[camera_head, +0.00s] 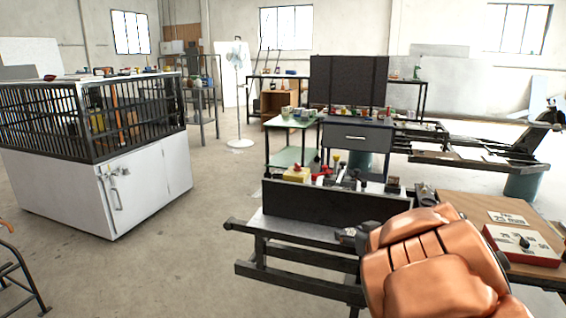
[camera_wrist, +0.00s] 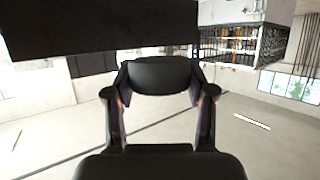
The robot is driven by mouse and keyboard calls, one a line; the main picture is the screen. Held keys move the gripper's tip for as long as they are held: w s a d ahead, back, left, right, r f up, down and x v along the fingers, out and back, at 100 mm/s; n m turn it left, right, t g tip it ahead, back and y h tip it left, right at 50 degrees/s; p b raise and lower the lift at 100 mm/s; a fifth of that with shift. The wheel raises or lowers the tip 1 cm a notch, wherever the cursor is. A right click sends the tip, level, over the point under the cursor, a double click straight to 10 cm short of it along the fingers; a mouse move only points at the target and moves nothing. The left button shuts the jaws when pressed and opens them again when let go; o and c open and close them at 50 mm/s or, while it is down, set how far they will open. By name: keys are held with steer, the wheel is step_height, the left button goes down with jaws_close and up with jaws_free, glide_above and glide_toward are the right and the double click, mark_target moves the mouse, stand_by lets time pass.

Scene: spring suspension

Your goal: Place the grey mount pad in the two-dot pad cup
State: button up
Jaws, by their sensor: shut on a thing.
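My gripper (camera_wrist: 160,85) shows in the wrist view with its two dark fingers apart, shut on a wide dark rounded block, the grey mount pad (camera_wrist: 160,75), which looks nearly black here. The pad is held clear of any surface, with floor visible beyond it. In the head view my gripper (camera_head: 352,237) is a small dark shape at the end of my orange arm, over the right front of the metal bench; the pad cannot be made out there. I cannot pick out the two-dot pad cup in either view.
A metal bench (camera_head: 290,231) with a dark upright panel (camera_head: 325,212) stands ahead, with small parts behind the panel. A wooden table (camera_head: 455,205) at right carries a red and white box (camera_head: 522,245). A caged cabinet (camera_head: 75,190) stands left. The floor between is clear.

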step_height(320, 180, up, 23)
steer(key=p, duration=2.2)
steer(key=shift+r, duration=0.2)
